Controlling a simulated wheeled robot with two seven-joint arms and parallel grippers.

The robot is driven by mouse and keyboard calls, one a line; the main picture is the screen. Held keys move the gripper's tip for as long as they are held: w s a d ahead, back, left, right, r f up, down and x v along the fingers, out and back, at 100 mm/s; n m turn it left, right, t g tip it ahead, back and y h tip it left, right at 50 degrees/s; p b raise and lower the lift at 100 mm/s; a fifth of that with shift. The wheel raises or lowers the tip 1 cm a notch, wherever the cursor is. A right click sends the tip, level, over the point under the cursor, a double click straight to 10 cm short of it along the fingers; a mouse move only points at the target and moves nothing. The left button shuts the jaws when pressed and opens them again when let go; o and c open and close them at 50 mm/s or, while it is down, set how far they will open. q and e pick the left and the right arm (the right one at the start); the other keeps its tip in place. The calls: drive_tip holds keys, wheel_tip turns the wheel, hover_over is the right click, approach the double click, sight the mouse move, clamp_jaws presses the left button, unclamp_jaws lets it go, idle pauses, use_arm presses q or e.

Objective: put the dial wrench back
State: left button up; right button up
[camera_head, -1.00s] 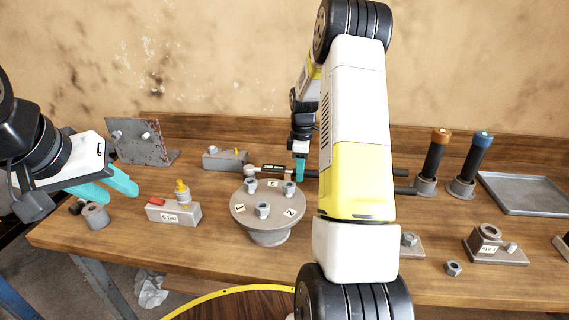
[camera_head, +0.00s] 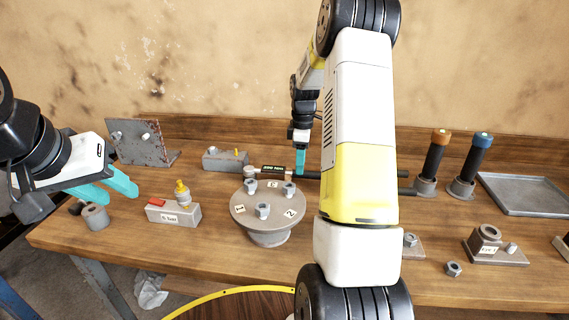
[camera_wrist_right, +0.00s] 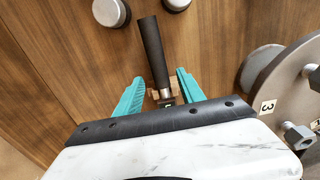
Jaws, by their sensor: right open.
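The dial wrench (camera_head: 274,170) lies along the back of the bench behind the round turntable, its small dark display facing up. Its black handle runs right and passes behind my right arm. In the right wrist view the black handle (camera_wrist_right: 152,50) points away from my gripper. My right gripper (camera_head: 300,160) is open just above the wrench; its teal fingers (camera_wrist_right: 160,90) stand on either side of it, apart from it in the wrist view. My left gripper (camera_head: 117,188) is over the left part of the bench, away from the wrench, its two teal fingers spread with nothing between them.
The turntable (camera_head: 268,222) with nuts and number tags stands in front. A grey block with a yellow fitting (camera_head: 173,212) is at left. Orange-topped (camera_head: 435,155) and blue-topped (camera_head: 474,160) handles stand upright at right, near an empty tray (camera_head: 525,195). My right arm hides the bench's middle.

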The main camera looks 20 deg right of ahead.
drive_tip(key=s+a+r+m+t, duration=0.1)
drive_tip(key=s+a+r, duration=0.15)
drive_tip(key=r, duration=0.55)
drive_tip(key=s+a+r+m+t, duration=0.1)
drive_tip(key=s+a+r, duration=0.15)
drive_tip(key=r, duration=0.45)
drive_tip(key=s+a+r+m+t, duration=0.1)
drive_tip(key=s+a+m, duration=0.2)
drive_tip(key=s, duration=0.4)
drive_tip(key=s+a+r+m+t+y, duration=0.1)
drive_tip(key=s+a+r+m, duration=0.1)
drive_tip(key=s, duration=0.6)
drive_tip(key=s+a+r+m+t+y, duration=0.1)
drive_tip(key=s+a+m+t, duration=0.1)
drive_tip(key=s+a+m, duration=0.3)
drive_tip(key=shift+s+a+r, duration=0.2)
drive_tip(key=shift+s+r, duration=0.15)
drive_tip(key=shift+s, duration=1.35)
